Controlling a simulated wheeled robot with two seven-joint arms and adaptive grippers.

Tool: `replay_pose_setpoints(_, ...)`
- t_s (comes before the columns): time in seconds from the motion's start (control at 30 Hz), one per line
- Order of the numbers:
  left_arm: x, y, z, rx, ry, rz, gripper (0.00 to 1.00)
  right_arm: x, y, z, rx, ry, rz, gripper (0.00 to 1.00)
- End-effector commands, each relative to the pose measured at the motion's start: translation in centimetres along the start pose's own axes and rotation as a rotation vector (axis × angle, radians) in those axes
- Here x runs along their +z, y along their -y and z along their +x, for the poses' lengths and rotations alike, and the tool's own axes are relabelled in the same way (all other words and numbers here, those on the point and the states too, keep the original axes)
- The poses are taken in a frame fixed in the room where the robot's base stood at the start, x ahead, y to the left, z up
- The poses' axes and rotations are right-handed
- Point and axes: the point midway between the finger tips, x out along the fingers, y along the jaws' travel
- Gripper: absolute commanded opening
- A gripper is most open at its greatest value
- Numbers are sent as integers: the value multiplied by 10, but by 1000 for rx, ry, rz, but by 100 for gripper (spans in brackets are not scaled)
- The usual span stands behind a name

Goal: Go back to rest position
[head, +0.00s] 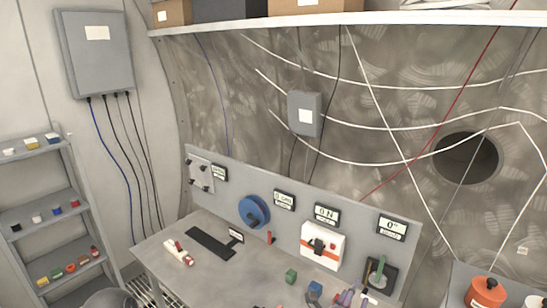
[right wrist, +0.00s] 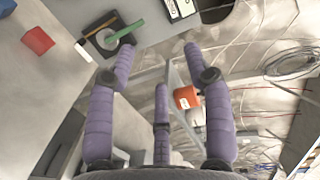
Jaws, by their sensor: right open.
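My right gripper (head: 347,297) shows at the bottom edge of the head view, its purple fingers low over the front right of the workbench (head: 200,270). In the right wrist view the purple fingers of this gripper (right wrist: 150,52) are spread wide, with nothing between them. The green lever on its black plate (head: 378,277) is close behind the gripper in the head view. It also shows beyond the left finger in the right wrist view (right wrist: 108,40). My left gripper is not in view.
The bench panel carries a blue wheel (head: 254,211) and a white box with an orange stripe (head: 322,245). A green block (head: 291,276) and a blue block (head: 314,289) lie near the gripper. An orange canister (head: 486,291) stands right. Shelves (head: 40,215) stand left.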

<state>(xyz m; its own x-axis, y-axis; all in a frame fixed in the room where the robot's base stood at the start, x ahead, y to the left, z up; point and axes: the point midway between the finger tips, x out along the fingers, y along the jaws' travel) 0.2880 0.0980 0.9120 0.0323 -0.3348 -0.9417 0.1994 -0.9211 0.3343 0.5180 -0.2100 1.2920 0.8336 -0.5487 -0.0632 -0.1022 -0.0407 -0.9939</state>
Motion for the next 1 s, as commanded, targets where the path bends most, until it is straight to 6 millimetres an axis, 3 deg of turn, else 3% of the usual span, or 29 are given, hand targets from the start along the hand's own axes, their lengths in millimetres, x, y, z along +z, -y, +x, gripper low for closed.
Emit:
replay_pose_setpoints(0.37, 0, 0, 0, 0, 1, 0, 40, 23, -69, 13, 149, 172, -253, 52)
replay_pose_setpoints(0.57, 0, 0, 0, 0, 0, 0, 40, 37, -150, 7, 310, 374, -494, 52)
replay_pose_setpoints(0.77, 0, 0, 0, 0, 0, 0, 40, 38, -244, -26, 490, 649, -736, 52)
replay_pose_setpoints(1.0, 0, 0, 0, 0, 0, 0, 40, 21, -341, -100, 677, 1039, -949, 52)
